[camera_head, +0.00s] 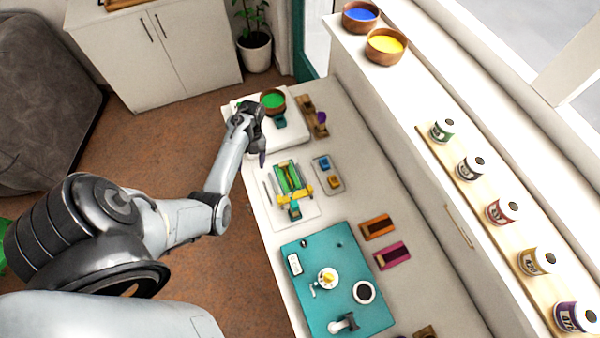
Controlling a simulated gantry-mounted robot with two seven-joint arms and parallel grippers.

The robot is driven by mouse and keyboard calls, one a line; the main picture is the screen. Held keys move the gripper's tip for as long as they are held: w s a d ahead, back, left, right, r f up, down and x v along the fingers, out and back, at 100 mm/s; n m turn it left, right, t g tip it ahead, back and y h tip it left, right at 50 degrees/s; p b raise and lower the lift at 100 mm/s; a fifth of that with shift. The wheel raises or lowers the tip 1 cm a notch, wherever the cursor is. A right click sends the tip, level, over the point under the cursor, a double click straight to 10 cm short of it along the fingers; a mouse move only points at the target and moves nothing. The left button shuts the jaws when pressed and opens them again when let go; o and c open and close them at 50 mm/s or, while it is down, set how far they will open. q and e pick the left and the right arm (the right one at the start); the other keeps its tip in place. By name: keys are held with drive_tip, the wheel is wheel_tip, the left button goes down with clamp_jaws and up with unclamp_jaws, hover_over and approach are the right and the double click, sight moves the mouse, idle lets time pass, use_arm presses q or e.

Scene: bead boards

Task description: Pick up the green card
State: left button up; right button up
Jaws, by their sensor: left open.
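A flat green piece (287,176), which looks like the green card, lies among yellow parts on a white board (311,211) in the middle of the long counter. It is small in view, so I cannot tell its details or whether it is loose. My left gripper (261,156) is open, with its dark fingers pointing down. It is near the counter's left edge, up and to the left of the green piece and apart from it in the picture. My right gripper is not in view.
A bowl of green beads (273,100) is at the counter's far end, beside my left gripper. A small tray (322,165) is right of the white board. A teal mat (300,262) with a cup is nearer. Orange (377,227) and magenta (392,256) pieces lie right. Paint cans line the ledge.

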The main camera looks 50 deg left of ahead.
use_arm(q)
drive_tip(key=t+b, duration=0.2)
hover_over(284, 163)
drive_tip(key=s+a, duration=0.3)
drive_tip(key=a, duration=0.1)
drive_tip(key=w+r+t+b, duration=0.1)
drive_tip(key=w+r, duration=0.2)
drive_tip(key=w, duration=0.1)
drive_tip(key=shift+n+h, duration=0.3)
drive_tip(key=shift+h, duration=0.1)
drive_tip(key=shift+x, duration=5.15)
drive_tip(key=shift+a, duration=0.15)
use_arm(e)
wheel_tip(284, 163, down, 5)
use_arm(q)
drive_tip(key=c, duration=1.2)
drive_tip(key=shift+r, duration=0.1)
